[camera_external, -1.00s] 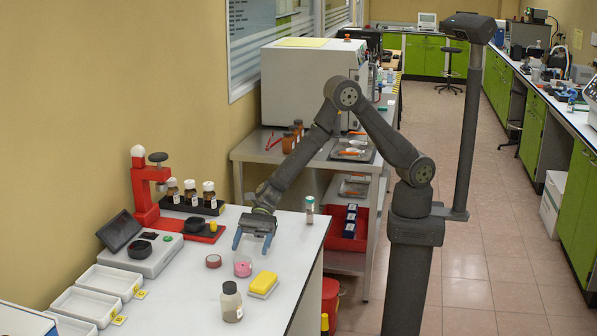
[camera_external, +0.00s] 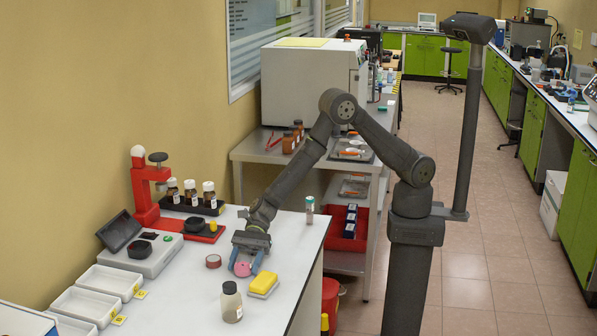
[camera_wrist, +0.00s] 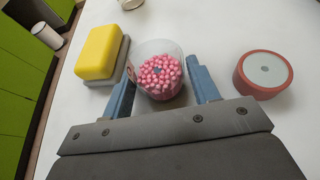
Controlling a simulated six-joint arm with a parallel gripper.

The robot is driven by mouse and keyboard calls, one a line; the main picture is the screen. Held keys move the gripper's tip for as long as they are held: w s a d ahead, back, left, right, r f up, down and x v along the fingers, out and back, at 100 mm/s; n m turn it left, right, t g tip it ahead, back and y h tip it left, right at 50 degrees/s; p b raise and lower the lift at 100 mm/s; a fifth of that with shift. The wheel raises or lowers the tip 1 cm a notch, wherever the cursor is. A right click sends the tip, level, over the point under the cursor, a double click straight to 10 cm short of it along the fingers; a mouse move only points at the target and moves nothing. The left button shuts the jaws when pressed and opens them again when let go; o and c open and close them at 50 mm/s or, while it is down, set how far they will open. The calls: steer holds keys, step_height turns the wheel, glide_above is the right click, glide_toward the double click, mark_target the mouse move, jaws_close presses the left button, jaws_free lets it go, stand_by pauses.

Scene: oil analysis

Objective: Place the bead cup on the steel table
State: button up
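The bead cup (camera_wrist: 158,74) is a clear cup holding pink beads, standing on the white bench. In the external view the bead cup (camera_external: 243,268) shows as a pink spot between my fingers. My gripper (camera_external: 244,268) is open and lowered around it, one blue finger on each side. In the wrist view my gripper (camera_wrist: 162,88) has a finger to the left and right of the cup, with a gap at least on the right. The steel table (camera_external: 256,150) stands beyond the far end of the bench, carrying a large white oven-like instrument.
A yellow sponge on a grey base (camera_external: 264,284) lies close to the right of the cup. A red tape roll (camera_external: 213,261) lies to the left. A capped bottle (camera_external: 231,302) stands in front. Brown bottles (camera_external: 290,140) and trays (camera_external: 351,149) occupy parts of the steel table.

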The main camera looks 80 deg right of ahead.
mark_target(244, 263)
steer(key=c, duration=0.6)
steer(key=shift+r, duration=0.6)
step_height(244, 263, up, 3)
steer(key=shift+f, duration=0.15)
steer(key=w+d+r, duration=0.1)
steer(key=d+r, duration=0.1)
steer(key=d, duration=0.1)
steer(key=w+d+r, duration=0.1)
steer(key=d+r, duration=0.1)
steer(key=d, duration=0.2)
steer(key=w+d+r, duration=0.1)
steer(key=d+r, duration=0.2)
steer(key=d, duration=0.1)
steer(key=shift+w+r, duration=0.1)
steer(key=shift+w, duration=0.25)
